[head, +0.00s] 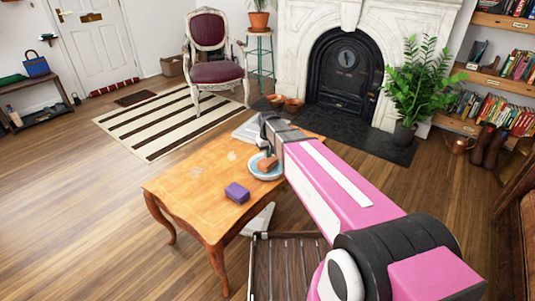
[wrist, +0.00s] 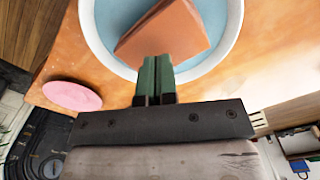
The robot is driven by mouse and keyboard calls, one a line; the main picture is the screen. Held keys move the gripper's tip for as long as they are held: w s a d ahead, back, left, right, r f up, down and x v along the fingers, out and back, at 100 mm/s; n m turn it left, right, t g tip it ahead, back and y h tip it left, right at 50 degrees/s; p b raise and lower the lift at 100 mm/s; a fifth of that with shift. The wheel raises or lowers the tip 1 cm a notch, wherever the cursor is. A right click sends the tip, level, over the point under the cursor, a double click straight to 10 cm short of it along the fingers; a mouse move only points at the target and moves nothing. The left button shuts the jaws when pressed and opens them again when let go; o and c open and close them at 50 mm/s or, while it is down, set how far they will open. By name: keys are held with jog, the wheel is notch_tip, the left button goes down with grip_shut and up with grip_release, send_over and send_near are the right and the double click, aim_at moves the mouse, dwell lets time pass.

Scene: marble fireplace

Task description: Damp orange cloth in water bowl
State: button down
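The orange cloth (head: 267,164) is in the white-rimmed water bowl (head: 254,174) on the wooden table, below my gripper (head: 268,151). In the wrist view the cloth (wrist: 165,35) lies tilted over pale blue water inside the bowl (wrist: 232,48). The gripper looks shut on that edge, though the contact is partly hidden by the fingers. How deep the cloth sits in the water cannot be told.
A purple block-like item (head: 237,192) lies on the wooden table (head: 190,185), left of the bowl. A pink disc (wrist: 72,95) lies near the bowl in the wrist view. The table's left part is clear. A slatted rack (head: 285,262) stands in front of the table.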

jog(key=shift+f, duration=1)
dwell(0.6)
jog(key=shift+r, duration=3)
jog(key=s+d+f+m, duration=0.2)
jog(key=s+d, duration=0.7)
jog(key=s+d+f+m, duration=0.2)
jog(key=s+d, duration=0.7)
jog(key=d, duration=0.1)
jog(key=shift+s+f, duration=0.3)
